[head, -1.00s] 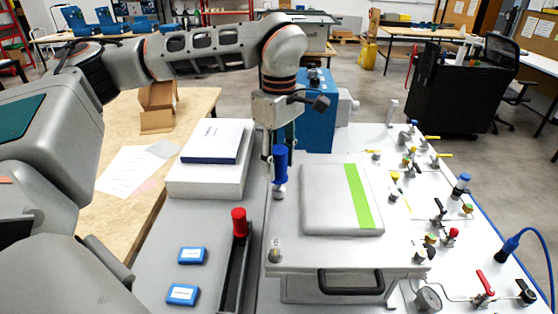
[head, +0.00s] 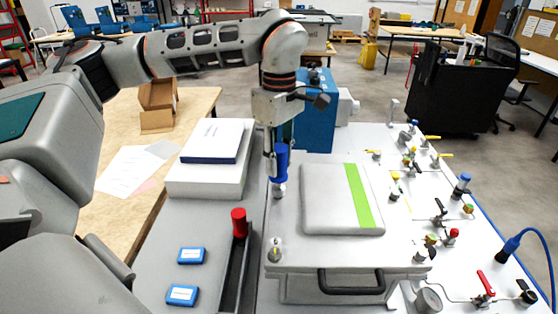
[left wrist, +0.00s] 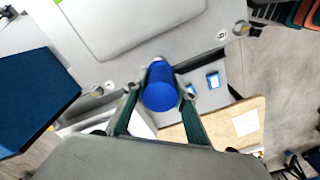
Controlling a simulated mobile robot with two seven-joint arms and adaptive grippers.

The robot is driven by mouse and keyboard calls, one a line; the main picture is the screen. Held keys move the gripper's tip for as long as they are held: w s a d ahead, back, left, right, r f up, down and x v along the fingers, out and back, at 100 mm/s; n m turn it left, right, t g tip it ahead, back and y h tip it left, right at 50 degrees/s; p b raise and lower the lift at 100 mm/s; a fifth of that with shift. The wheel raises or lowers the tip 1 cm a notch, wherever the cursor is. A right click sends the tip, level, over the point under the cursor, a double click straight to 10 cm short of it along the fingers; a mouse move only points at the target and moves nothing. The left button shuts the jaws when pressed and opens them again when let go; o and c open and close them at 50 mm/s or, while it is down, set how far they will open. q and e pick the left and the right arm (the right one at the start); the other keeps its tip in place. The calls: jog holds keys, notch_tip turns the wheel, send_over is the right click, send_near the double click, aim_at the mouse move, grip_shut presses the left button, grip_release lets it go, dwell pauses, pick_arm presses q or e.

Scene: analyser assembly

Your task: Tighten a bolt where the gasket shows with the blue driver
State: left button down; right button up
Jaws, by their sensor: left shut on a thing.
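My left gripper (head: 279,150) is shut on the blue driver (head: 282,163), which it holds upright over the back left corner of the grey lid (head: 290,220). The driver's metal tip is low at that corner; the bolt under it is hidden, and I cannot tell if they touch. The left wrist view shows the blue handle (left wrist: 161,88) from above between the two fingers (left wrist: 158,112). A bolt (head: 276,251) stands at the lid's front left corner. I cannot make out a gasket edge. My right gripper is not in view.
A red driver (head: 239,222) stands in the dark holder (head: 235,270) left of the lid. Two blue boxes (head: 191,256) lie further left. A white box (head: 212,172) with a book is behind them. Valves and a gauge (head: 428,299) crowd the right of the bench.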

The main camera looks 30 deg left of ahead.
aim_at(278, 148)
pick_arm(q)
notch_tip(278, 148, up, 2)
jog(key=shift+s+r, duration=0.1)
jog(key=shift+r, duration=1.7)
